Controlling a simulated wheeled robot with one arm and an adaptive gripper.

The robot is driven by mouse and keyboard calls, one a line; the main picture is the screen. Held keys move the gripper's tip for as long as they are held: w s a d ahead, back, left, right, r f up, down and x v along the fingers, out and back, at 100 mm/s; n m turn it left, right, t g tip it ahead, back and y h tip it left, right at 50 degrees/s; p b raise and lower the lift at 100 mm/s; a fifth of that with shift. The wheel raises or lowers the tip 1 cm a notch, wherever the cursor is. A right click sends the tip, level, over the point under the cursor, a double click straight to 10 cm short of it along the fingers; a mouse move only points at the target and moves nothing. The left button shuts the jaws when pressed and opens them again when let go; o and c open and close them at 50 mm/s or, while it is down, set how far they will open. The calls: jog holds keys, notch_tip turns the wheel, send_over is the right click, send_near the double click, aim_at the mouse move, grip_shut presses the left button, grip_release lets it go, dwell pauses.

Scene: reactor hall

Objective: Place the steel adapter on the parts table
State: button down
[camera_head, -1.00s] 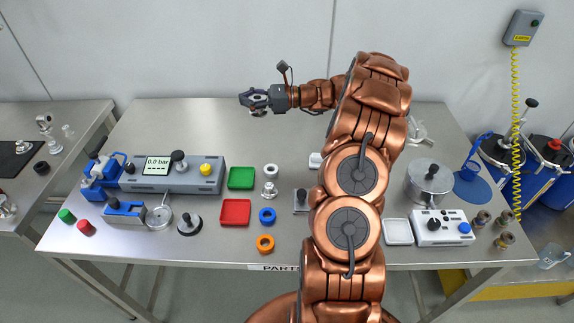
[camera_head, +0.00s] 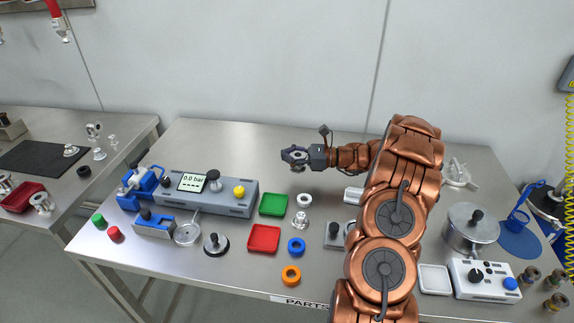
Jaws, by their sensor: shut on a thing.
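My gripper (camera_head: 290,156) is shut on a small shiny metal piece, apparently the steel adapter (camera_head: 298,154). The fingers hide much of it, and part of it shows below them. The gripper is over the back middle of the parts table (camera_head: 225,140), a steel table with a "PARTS" label on its front edge. I cannot tell whether the held piece touches the tabletop.
The tabletop around the gripper is bare. In front are a green tray (camera_head: 273,204), a red tray (camera_head: 264,238), a white ring (camera_head: 304,200) and a steel fitting (camera_head: 300,220). A grey gauge unit (camera_head: 225,197) stands left, a steel pot (camera_head: 470,232) right.

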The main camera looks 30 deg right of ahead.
jog(key=shift+f+p, duration=0.6)
jog(key=shift+f, duration=1.35)
jog(key=shift+f, duration=0.3)
